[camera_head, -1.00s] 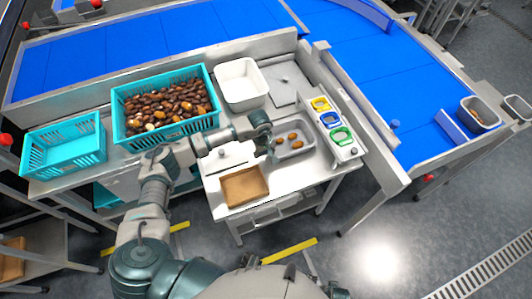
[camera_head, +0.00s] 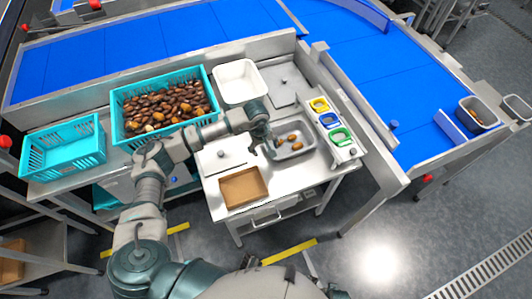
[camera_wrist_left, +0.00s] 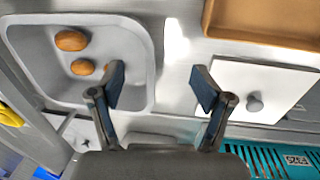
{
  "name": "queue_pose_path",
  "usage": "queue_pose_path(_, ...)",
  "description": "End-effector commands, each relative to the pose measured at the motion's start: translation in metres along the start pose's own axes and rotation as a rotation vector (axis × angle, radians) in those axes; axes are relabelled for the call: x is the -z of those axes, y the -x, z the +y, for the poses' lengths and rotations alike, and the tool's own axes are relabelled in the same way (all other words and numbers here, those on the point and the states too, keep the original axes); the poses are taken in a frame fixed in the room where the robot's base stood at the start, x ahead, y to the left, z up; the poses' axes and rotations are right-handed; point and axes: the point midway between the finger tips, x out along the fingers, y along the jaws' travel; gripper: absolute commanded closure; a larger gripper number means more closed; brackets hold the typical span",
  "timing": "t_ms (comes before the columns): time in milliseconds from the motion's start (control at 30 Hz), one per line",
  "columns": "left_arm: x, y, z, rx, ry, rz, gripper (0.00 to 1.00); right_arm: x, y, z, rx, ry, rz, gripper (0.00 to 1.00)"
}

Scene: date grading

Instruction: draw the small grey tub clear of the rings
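The small grey tub (camera_head: 297,151) stands on the steel table, close to the left of the sizing rings, with a few brown dates (camera_head: 294,138) in it. The rings are yellow (camera_head: 320,104), blue (camera_head: 328,120) and green (camera_head: 340,136), in a pale rack. My left gripper (camera_head: 269,137) points down at the tub's left side. In the left wrist view its fingers (camera_wrist_left: 157,78) are spread. One finger shows over the tub (camera_wrist_left: 40,78) and the other outside it, with the rim between them in the picture. Contact cannot be told. My right gripper is not in view.
A brown tray (camera_head: 244,188) and a white lid-like plate with a knob (camera_head: 222,154) lie left of the tub. A teal crate of dates (camera_head: 121,125), an empty teal crate (camera_head: 64,146) and a white bin (camera_head: 240,80) stand behind. Blue conveyors (camera_head: 375,62) run beyond.

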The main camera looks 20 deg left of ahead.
Motion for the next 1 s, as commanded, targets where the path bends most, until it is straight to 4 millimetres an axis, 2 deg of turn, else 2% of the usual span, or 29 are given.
queue_pose_path(33, 0.001, 0.012, 0.0, -0.003, -0.001, 0.004, 0.24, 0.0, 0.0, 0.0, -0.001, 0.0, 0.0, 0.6)
queue_pose_path(200, 0.001, 0.044, 0.0, -0.001, -0.002, 0.001, 0.24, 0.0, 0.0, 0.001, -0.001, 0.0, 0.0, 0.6)
queue_pose_path(400, 0.001, 0.064, 0.0, 0.0, 0.0, -0.001, 0.24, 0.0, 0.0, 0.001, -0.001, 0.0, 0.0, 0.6)
queue_pose_path(1000, 0.0, 0.067, 0.0, 0.002, 0.0, -0.001, 0.24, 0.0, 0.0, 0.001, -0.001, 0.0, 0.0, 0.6)
